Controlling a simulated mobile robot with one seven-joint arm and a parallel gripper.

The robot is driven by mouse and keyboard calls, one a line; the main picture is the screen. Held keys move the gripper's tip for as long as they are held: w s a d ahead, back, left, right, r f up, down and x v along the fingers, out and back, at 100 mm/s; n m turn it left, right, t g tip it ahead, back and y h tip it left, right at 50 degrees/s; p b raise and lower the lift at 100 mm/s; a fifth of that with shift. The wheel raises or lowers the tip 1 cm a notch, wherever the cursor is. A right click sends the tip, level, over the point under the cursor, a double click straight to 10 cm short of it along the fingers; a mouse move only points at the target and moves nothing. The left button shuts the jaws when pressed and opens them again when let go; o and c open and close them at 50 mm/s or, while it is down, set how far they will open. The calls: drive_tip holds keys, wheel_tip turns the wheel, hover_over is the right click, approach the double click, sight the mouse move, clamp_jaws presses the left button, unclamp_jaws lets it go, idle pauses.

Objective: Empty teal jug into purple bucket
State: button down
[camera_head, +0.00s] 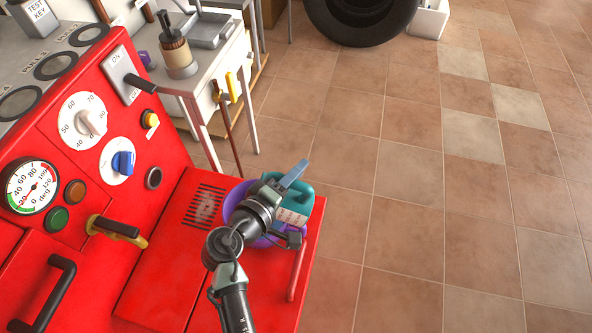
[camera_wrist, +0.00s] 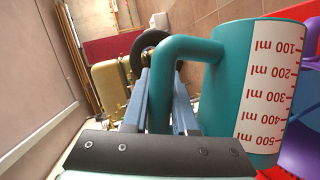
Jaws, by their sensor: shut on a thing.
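The teal jug (camera_head: 302,192) has a white scale label and is at the outer end of the red boiler's ledge. In the wrist view the jug (camera_wrist: 222,100) fills the right side, its scale numbers upside down. My gripper (camera_head: 292,176) has its blue fingers shut on the jug's handle; the wrist view shows the fingers (camera_wrist: 163,95) on either side of it. The purple bucket (camera_head: 232,196) stands on the ledge, behind and below my gripper and mostly hidden by it. A purple piece of the bucket (camera_wrist: 309,105) shows at the wrist view's right edge. The jug's contents are hidden.
The red boiler (camera_head: 160,255) with dials, knobs and handles fills the left. A metal table (camera_head: 200,75) with a brush pot (camera_head: 178,55) stands behind it. The tiled floor (camera_head: 440,200) on the right is clear.

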drive_tip(key=shift+a, duration=0.1)
idle(0.3)
drive_tip(key=shift+w+a+n+b, duration=0.1)
drive_tip(key=shift+a+n+b, duration=0.15)
drive_tip(key=shift+n+b, duration=0.1)
drive_tip(key=shift+a+f, duration=0.15)
idle(1.9)
drive_tip(key=shift+a+n+h+b, duration=0.25)
drive_tip(key=shift+h+b, duration=0.1)
drive_tip(key=shift+h, duration=0.05)
drive_tip(key=shift+a+f, duration=0.1)
idle(1.8)
drive_tip(key=shift+w+a+f+n+b, duration=0.1)
drive_tip(key=shift+a+n+b, duration=0.2)
drive_tip(key=shift+b, duration=0.1)
drive_tip(key=shift+a+f, duration=0.1)
drive_tip(key=shift+a, duration=0.05)
idle(1.7)
drive_tip(key=shift+w+a+f+n+h+b, duration=0.1)
drive_tip(key=shift+a+n+h+b, duration=0.2)
drive_tip(key=shift+b, duration=0.15)
